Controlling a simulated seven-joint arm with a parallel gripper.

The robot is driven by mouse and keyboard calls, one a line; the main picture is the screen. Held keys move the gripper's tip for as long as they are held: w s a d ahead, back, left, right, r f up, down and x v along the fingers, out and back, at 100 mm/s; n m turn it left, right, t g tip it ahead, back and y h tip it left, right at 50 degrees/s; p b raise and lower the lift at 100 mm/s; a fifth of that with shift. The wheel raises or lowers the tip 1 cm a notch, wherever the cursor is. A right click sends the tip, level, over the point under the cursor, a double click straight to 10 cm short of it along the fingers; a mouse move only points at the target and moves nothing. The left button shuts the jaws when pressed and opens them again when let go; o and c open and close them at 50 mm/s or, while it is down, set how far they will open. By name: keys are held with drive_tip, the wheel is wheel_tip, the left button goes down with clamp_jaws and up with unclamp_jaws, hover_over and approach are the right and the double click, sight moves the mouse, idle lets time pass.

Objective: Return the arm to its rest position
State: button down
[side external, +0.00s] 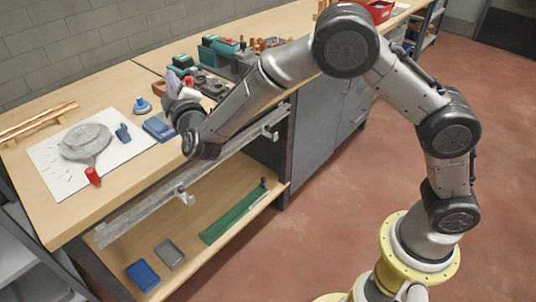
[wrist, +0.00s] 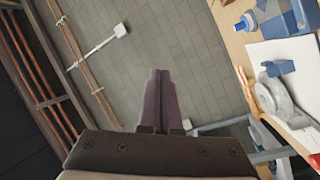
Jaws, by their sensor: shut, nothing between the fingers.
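My gripper (wrist: 160,74) shows in the wrist view with its two dark fingers pressed together and nothing between them. Beyond the fingertips is the grey tiled wall, so the gripper points away from the bench top. In the side view my arm is bent high and reaches left over the front edge of the workbench (side external: 117,92). Its wrist hangs just off that edge, near a blue box (side external: 159,127). The fingers are hard to make out there.
A white sheet (side external: 60,181) holds a grey round part (side external: 86,141), a red-capped item (side external: 93,176) and a blue item (side external: 123,132). Several tools and copper fittings crowd the bench behind my arm. A lower shelf (side external: 215,215) carries trays. The red floor at right is clear.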

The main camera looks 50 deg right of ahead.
drive_tip(key=s+d+r+m+y, duration=0.1)
drive_tip(key=s+d+r+y, duration=0.3)
drive_tip(key=r, duration=0.5)
drive_tip(key=s+d+r+y, duration=0.1)
drive_tip(key=s+d+r, duration=0.4)
drive_tip(key=r, duration=0.4)
drive_tip(key=s+d+r+y, duration=0.1)
drive_tip(key=s+d+y, duration=0.15)
drive_tip(key=s, duration=0.75)
drive_tip(key=s+d+f+m+g, duration=0.3)
drive_tip(key=s+f+g, duration=0.9)
drive_tip(key=s+f, duration=0.8)
drive_tip(key=s+m, duration=0.2)
drive_tip(key=s, duration=0.1)
drive_tip(key=shift+s+f+m, duration=0.3)
drive_tip(key=shift+s+f, duration=0.05)
drive_tip(key=shift+s, duration=0.05)
drive_tip(key=shift+d, duration=0.1)
